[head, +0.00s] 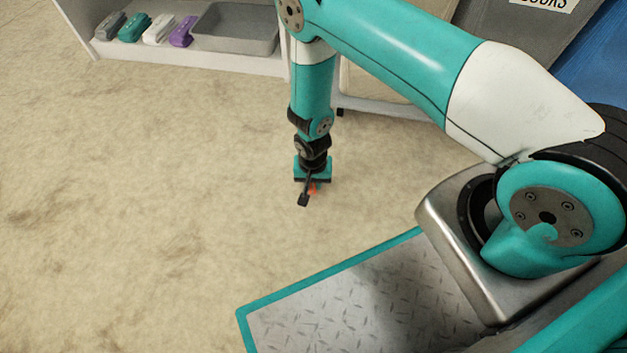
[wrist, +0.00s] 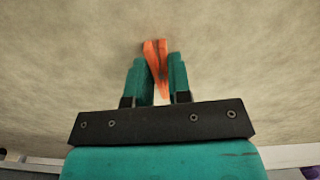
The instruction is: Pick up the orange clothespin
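The orange clothespin (wrist: 155,55) sits between the two teal fingers of my gripper (wrist: 158,66) in the wrist view. It fills the gap at the fingertips, with its wide end sticking out past them and its narrow end pointing back toward the palm. The gripper looks shut on it. In the head view my gripper (head: 311,186) points down close to the floor, and only a small orange bit of the clothespin (head: 313,189) shows beside it. Whether the clothespin touches the floor is hard to tell.
The beige floor (head: 150,200) around the gripper is clear. A white shelf (head: 230,62) at the back holds a grey tray (head: 237,45) and several staplers, including a purple one (head: 183,32). Grey and blue bins stand at the back right.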

